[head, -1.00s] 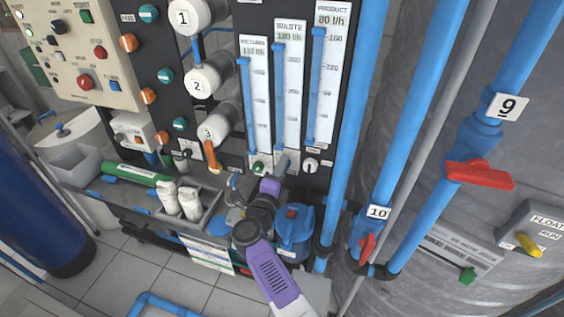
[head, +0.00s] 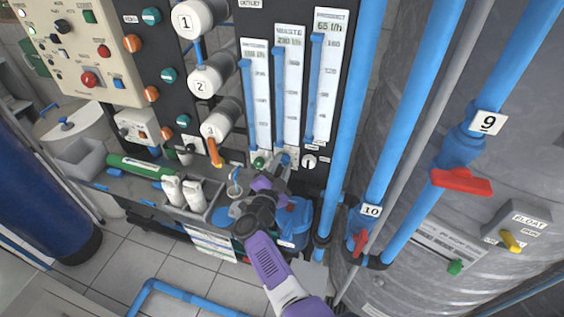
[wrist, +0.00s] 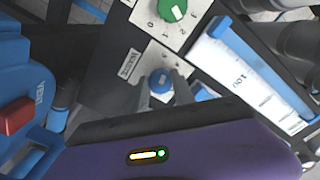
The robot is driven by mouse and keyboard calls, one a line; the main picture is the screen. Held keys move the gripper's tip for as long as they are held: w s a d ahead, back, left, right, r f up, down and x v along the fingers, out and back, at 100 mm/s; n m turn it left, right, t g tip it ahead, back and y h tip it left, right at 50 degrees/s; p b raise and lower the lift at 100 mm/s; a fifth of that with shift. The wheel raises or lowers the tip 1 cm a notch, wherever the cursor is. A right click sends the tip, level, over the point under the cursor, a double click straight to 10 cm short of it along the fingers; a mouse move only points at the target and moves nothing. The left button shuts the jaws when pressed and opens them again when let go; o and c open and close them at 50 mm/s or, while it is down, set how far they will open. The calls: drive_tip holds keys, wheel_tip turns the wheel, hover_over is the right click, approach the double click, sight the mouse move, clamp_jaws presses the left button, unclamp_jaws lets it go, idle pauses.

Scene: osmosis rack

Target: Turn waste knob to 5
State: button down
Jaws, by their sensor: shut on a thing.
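The waste knob is a small blue knob (wrist: 160,82) on a pale dial plate in the wrist view. My gripper (wrist: 161,88) is shut on it, with one finger on each side.
A green knob (head: 258,162) sits just left of my gripper, also close by in the wrist view (wrist: 172,8). A white knob (head: 309,162) is just right. A blue housing (head: 294,222) stands close below; a blue pipe (head: 350,110) runs upright at right.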

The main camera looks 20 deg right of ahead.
drive_tip(key=shift+a+n, duration=0.1)
drive_tip(key=shift+n, duration=0.9)
drive_tip(key=shift+f, duration=0.1)
drive_tip(key=c, duration=1.1)
unclamp_jaws()
drive_tip(key=shift+o, duration=0.2)
drive_tip(key=v, duration=0.7)
drive_tip(key=shift+s, duration=0.3)
drive_tip(key=shift+a, duration=0.25)
